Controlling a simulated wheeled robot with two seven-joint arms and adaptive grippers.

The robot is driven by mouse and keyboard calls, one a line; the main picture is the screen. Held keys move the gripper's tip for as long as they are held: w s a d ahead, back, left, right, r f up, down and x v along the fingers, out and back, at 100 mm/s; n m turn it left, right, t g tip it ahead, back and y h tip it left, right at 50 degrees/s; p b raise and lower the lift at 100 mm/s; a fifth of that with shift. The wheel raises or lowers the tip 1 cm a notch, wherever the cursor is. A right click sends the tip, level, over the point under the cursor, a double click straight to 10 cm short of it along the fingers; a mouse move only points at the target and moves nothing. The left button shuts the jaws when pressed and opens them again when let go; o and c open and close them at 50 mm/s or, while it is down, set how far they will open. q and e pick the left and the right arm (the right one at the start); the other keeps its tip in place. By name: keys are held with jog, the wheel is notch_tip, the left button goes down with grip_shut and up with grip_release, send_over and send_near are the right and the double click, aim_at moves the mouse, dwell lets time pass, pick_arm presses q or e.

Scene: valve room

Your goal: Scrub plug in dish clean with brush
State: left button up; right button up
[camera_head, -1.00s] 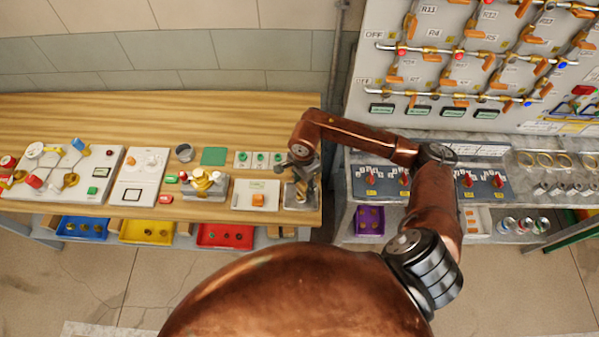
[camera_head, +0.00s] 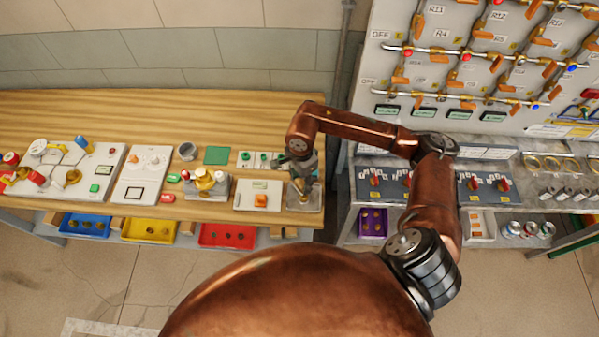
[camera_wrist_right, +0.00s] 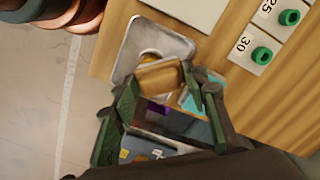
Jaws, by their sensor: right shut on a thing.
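The metal dish (camera_head: 315,203) stands at the right end of the wooden bench. In the right wrist view the dish (camera_wrist_right: 126,55) is a shallow grey tray with a rim. A brass-coloured plug (camera_wrist_right: 150,54) shows in it, partly hidden by the brush. My right gripper (camera_head: 301,183) is over the dish. It is shut on the brush (camera_wrist_right: 160,77), whose wooden block reaches over the plug. Whether the brush touches the plug I cannot tell. A small cyan patch (camera_wrist_right: 187,98) shows beside the block, between the fingers. My left gripper is not in view.
The bench (camera_head: 120,110) is clear at the back. A gap separates it from the metal shelf (camera_head: 345,200) on the right.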

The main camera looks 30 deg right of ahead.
jog(key=r, duration=0.1)
jog(key=s+r, duration=0.1)
jog(key=r+p, duration=0.1)
jog(key=shift+s+a, duration=0.15)
jog(key=shift+s, duration=0.1)
jog(key=shift+w+a+r, duration=0.15)
jog(key=shift+w+r, duration=0.3)
jog(key=shift+r, duration=0.1)
jog(key=shift+d+r+p, duration=0.2)
jog(key=shift+r+p, duration=0.15)
jog(key=shift+s+r, duration=0.2)
jog(key=shift+r, duration=0.15)
jog(key=shift+s+r, duration=0.1)
jog(key=shift+r, duration=0.05)
jog(key=shift+a, duration=0.1)
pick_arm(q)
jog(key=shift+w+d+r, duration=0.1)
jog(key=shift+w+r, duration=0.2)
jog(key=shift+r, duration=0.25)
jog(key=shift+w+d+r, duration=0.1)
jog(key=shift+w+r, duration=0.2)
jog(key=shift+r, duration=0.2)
